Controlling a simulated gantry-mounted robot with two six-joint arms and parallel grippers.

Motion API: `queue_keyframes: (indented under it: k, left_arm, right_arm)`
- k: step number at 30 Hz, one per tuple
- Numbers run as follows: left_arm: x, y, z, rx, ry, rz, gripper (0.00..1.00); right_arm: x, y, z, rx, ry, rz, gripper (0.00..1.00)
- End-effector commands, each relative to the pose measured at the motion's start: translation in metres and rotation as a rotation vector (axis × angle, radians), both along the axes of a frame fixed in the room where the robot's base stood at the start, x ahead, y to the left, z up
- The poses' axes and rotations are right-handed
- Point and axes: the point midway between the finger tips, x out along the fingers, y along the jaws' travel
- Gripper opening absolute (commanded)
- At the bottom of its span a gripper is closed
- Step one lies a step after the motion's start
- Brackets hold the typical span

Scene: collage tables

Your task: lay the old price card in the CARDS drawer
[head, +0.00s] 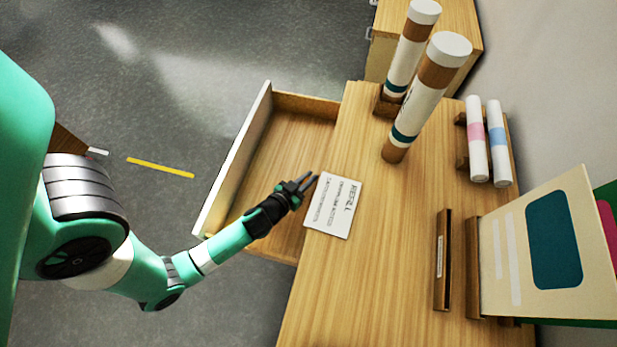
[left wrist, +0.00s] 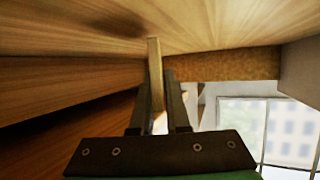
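The white card (head: 333,206) with printed lines and a heading like REFILL lies on the wooden top (head: 330,300), along its left edge. An open, empty-looking drawer (head: 236,150) juts out to the left; no CARDS label is readable. My left gripper (head: 309,180) is over the drawer's right side, its fingertips beside the card's left edge. Its fingers look slightly apart. In the left wrist view a thin pale strip (left wrist: 155,70) shows between the fingers (left wrist: 158,105); I cannot tell what it is or whether it is gripped. My right gripper is out of view.
Two tall capped tubes (head: 430,95) stand at the back of the top. Two pale rolls (head: 490,140) lie in a rack. A narrow wooden strip (head: 442,260) and a large upright board (head: 550,250) are to the right. A yellow line (head: 160,167) marks the floor.

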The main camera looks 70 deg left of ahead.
Motion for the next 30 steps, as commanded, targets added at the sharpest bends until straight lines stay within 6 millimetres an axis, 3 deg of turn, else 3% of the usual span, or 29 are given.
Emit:
queue_keyframes:
  k: [1,3,4,12,17,19,24,30]
  left_arm:
    - [0.000,0.000,0.000,0.000,0.000,0.000,0.25]
    - [0.000,0.000,0.000,0.000,0.000,0.000,0.37]
    - [0.000,0.000,0.000,0.000,0.000,0.000,0.39]
    - [0.000,0.000,0.002,0.000,0.000,0.000,0.39]
    - [0.000,0.000,0.020,-0.001,-0.001,0.000,0.39]
    - [-0.012,-0.009,0.017,-0.001,0.002,-0.004,0.39]
    - [-0.039,-0.029,0.030,0.000,0.001,-0.004,0.39]
    - [-0.055,-0.041,0.040,-0.001,0.000,-0.002,0.39]
  right_arm:
    - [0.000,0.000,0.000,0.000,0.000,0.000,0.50]
    - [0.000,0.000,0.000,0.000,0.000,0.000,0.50]
    - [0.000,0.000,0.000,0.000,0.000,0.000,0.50]
    - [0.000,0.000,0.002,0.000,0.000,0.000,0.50]
    - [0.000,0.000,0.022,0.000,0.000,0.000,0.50]
    - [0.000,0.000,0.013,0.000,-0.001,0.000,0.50]
    - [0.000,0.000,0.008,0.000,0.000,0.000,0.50]
    - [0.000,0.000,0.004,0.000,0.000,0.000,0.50]
